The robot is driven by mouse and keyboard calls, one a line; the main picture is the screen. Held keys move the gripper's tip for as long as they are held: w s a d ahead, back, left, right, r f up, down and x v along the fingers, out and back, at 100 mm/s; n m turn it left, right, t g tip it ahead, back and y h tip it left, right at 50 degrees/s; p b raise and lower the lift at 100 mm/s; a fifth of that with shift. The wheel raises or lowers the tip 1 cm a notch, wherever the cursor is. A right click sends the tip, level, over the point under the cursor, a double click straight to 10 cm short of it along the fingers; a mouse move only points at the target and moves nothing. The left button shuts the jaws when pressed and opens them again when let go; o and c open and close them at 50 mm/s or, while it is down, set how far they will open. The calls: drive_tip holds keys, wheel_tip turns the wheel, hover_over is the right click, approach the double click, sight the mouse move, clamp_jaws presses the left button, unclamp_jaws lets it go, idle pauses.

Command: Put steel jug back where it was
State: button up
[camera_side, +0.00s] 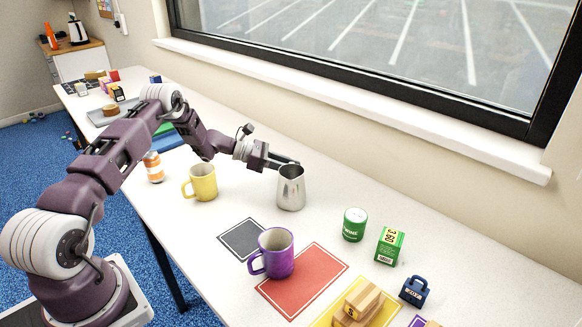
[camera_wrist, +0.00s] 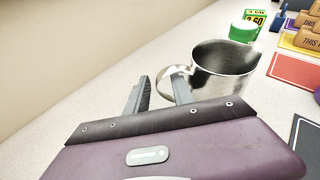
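The steel jug (camera_side: 291,190) stands upright on the white table, under the window side, right of the yellow mug. In the wrist view the jug (camera_wrist: 225,75) is just ahead of my fingers, with its handle (camera_wrist: 165,76) toward them. My gripper (camera_side: 284,162) is at the jug's upper rim in the side view. In the wrist view my gripper (camera_wrist: 160,92) shows its two fingers apart, with a gap between them. The handle's loop is at the fingertips, partly behind the right finger. I cannot tell whether a finger touches it.
A yellow mug (camera_side: 202,184) and an orange can (camera_side: 153,167) stand left. A grey mat (camera_side: 238,241) lies in front, beside a red mat (camera_side: 318,268); a purple mug (camera_side: 277,256) stands there. A green can (camera_side: 354,224), green box (camera_side: 390,246) and blue padlock-shaped object (camera_side: 414,291) stand right.

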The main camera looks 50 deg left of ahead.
drive_tip(key=v, duration=1.2)
drive_tip(key=s+d+r+m+g+y, duration=0.1)
drive_tip(key=s+d+r+m+g, duration=0.1)
drive_tip(key=s+d+r+m, duration=0.35)
drive_tip(key=s+d+r+m+g+y, duration=0.1)
drive_tip(key=s+d+r+m+g, duration=0.2)
drive_tip(key=d+r, duration=0.5)
drive_tip(key=s+d+r+m+g+y, duration=0.1)
drive_tip(key=s+d+r+m+g, duration=0.15)
drive_tip(key=d+r+m, duration=0.45)
drive_tip(key=s+d+m+t+y, duration=0.1)
drive_tip(key=s+m, duration=0.5)
drive_tip(key=s, duration=0.6)
drive_tip(key=s+d+m+t+y, duration=0.2)
drive_tip(key=s+m+y, duration=0.4)
drive_tip(key=s, duration=0.5)
drive_tip(key=shift+s+d, duration=0.35)
drive_tip(key=shift+d, duration=0.55)
